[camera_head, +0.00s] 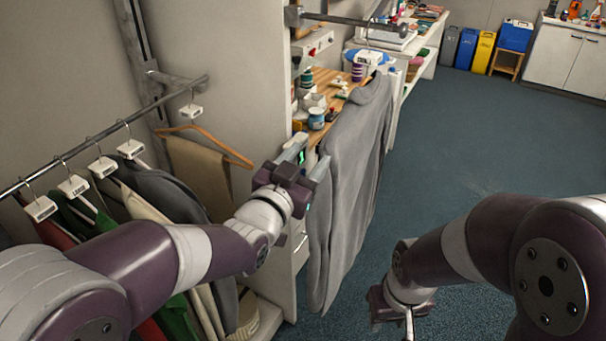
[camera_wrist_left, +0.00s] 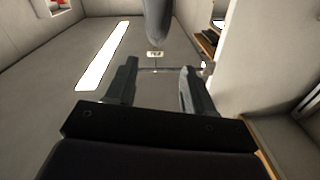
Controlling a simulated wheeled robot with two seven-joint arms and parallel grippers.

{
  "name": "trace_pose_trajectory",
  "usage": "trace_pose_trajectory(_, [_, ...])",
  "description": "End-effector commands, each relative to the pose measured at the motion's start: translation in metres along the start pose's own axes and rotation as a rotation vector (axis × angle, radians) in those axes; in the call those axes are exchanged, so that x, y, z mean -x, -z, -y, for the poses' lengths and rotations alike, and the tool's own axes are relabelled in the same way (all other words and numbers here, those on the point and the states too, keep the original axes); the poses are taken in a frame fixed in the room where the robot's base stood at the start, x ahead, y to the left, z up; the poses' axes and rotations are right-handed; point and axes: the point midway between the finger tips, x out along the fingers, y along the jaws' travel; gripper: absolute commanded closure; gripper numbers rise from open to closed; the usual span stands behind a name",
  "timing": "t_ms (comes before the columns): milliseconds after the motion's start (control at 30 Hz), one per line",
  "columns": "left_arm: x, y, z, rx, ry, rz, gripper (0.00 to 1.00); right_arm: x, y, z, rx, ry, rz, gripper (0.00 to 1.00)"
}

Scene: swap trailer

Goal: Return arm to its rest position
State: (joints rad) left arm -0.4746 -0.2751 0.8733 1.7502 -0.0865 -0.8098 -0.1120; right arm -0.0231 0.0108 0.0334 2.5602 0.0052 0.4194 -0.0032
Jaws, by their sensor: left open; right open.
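My left gripper (camera_head: 304,158) is open and empty in front of the grey garment (camera_head: 352,180), which hangs from a rail at the back. In the left wrist view my left gripper's fingers (camera_wrist_left: 158,85) stand apart, with nothing between them close up. A grey hanging thing (camera_wrist_left: 158,22) with a small white tag shows beyond the fingers. My right gripper (camera_head: 408,325) points down at the bottom of the head view, and its fingertips are cut off by the frame edge.
A rail (camera_head: 110,130) at left carries several garments on hangers with white tags. A wooden hanger (camera_head: 205,140) with a tan cloth hangs at its end. A wooden shelf (camera_head: 330,95) holds jars and spools behind the grey garment. Blue floor (camera_head: 470,150) is free at right.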

Motion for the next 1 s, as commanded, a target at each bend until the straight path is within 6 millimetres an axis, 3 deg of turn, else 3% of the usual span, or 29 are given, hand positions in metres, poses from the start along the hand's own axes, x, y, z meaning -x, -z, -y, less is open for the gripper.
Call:
trace_pose_trajectory(233, [0.013, -0.005, 0.000, 0.006, -0.003, 0.029, 0.47, -0.004, 0.000, 0.000, 0.000, 0.000, 0.000, 0.57])
trace_pose_trajectory(267, [0.014, -0.013, -0.001, 0.011, -0.006, 0.066, 0.47, -0.004, 0.000, 0.000, 0.000, 0.000, -0.001, 0.57])
trace_pose_trajectory(333, [0.024, -0.048, -0.005, 0.033, -0.017, 0.220, 0.47, -0.003, 0.000, 0.000, 0.000, 0.000, -0.001, 0.57])
trace_pose_trajectory(433, [0.072, -0.118, -0.001, 0.091, -0.008, 0.598, 0.47, -0.004, 0.000, 0.000, 0.000, 0.000, -0.001, 0.57])
trace_pose_trajectory(533, [0.147, -0.175, 0.018, 0.184, 0.057, 0.978, 0.47, -0.004, 0.000, 0.000, 0.000, 0.000, -0.001, 0.57])
trace_pose_trajectory(600, [0.202, -0.198, 0.027, 0.265, 0.108, 1.202, 0.47, -0.004, 0.000, 0.000, 0.000, 0.000, 0.000, 0.57])
trace_pose_trajectory(733, [0.282, -0.214, 0.037, 0.421, 0.205, 1.475, 0.47, -0.005, -0.001, 0.000, 0.000, 0.000, 0.000, 0.57])
trace_pose_trajectory(800, [0.296, -0.216, 0.049, 0.480, 0.261, 1.497, 0.47, -0.005, -0.001, 0.000, 0.000, 0.000, 0.000, 0.57])
trace_pose_trajectory(1000, [0.298, -0.218, 0.061, 0.514, 0.304, 1.492, 0.47, -0.005, -0.001, 0.000, 0.000, 0.000, 0.000, 0.57])
